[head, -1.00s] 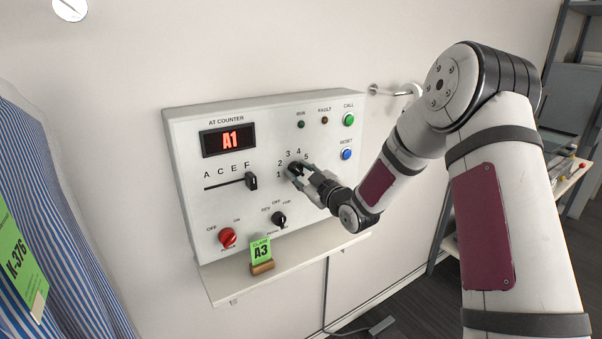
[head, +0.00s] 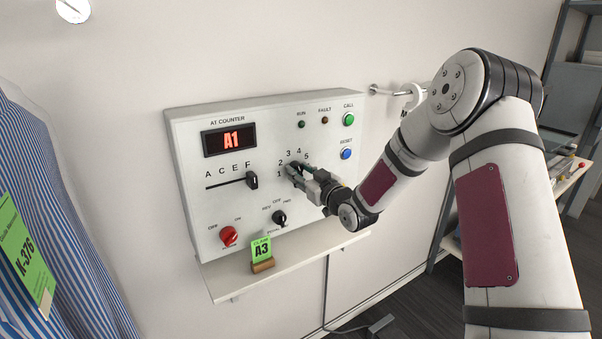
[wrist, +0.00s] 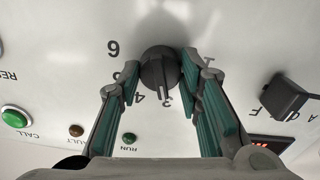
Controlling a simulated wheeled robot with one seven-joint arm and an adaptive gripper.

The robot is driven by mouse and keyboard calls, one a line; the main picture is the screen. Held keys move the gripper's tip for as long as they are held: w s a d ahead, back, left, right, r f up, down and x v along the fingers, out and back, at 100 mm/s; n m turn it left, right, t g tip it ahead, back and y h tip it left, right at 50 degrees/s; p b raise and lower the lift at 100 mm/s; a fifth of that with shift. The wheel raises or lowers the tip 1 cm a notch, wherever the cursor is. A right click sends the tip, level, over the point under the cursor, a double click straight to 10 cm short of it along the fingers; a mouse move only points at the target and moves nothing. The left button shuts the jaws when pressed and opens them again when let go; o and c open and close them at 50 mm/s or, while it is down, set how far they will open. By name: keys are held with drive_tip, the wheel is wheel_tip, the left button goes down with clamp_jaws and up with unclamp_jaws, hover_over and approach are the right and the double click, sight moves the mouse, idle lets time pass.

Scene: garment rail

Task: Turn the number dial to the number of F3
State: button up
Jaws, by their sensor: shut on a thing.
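The number dial (wrist: 160,68) is a round black knob on the white control panel (head: 185,145), numbered around its edge. Its white pointer line is at or very near the 3 in the wrist view. My gripper (head: 293,172) is shut on the dial, with its green-padded fingers (wrist: 160,72) on either side of it; the fingers hide part of the dial in the head view. The red display (head: 230,140) reads A1. The letter slider (head: 251,180) stands under F. A green claim card (head: 261,248) reads A3.
A red knob (head: 229,236) and a small black selector (head: 279,218) sit low on the panel. Green (head: 348,119) and blue (head: 346,153) buttons are at upper right. A shelf (head: 225,284) juts out below. Striped garments (head: 75,280) hang at left.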

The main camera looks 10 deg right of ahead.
drive_tip(key=shift+f, duration=0.1)
drive_tip(key=o, duration=1.2)
drive_tip(key=shift+c, duration=0.2)
drive_tip(key=v, duration=1.2)
